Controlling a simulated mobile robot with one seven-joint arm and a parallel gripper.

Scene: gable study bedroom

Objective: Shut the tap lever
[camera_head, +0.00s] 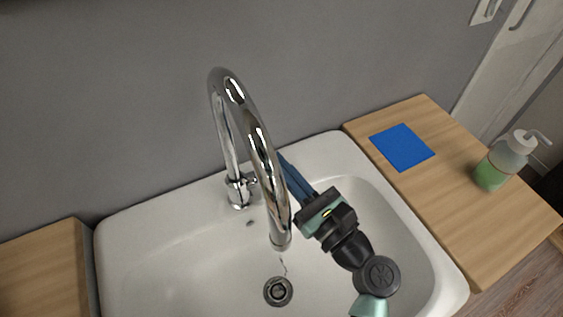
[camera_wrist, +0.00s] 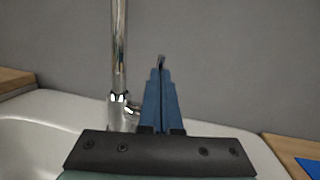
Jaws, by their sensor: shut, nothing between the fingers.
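A chrome tap (camera_head: 232,110) with a tall curved spout stands at the sink's back edge; it also shows in the wrist view (camera_wrist: 119,50). Its lever (camera_head: 252,181) is a short piece on the right of the tap's base, partly hidden by the spout in the head view. In the wrist view the lever's stub (camera_wrist: 133,108) runs toward my fingers, which hide the rest. A thin streak, perhaps water, shows below the spout. My gripper (camera_head: 283,158) has its blue fingers together and empty, right of the tap (camera_wrist: 160,72). I cannot tell whether they touch the lever.
The white sink (camera_head: 150,235) has a drain (camera_head: 278,291) below the spout. A wooden counter (camera_head: 470,225) on the right holds a blue square (camera_head: 402,147) and a green soap bottle (camera_head: 498,165). Another wooden top (camera_head: 40,265) lies left. A grey wall (camera_head: 330,60) stands close behind.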

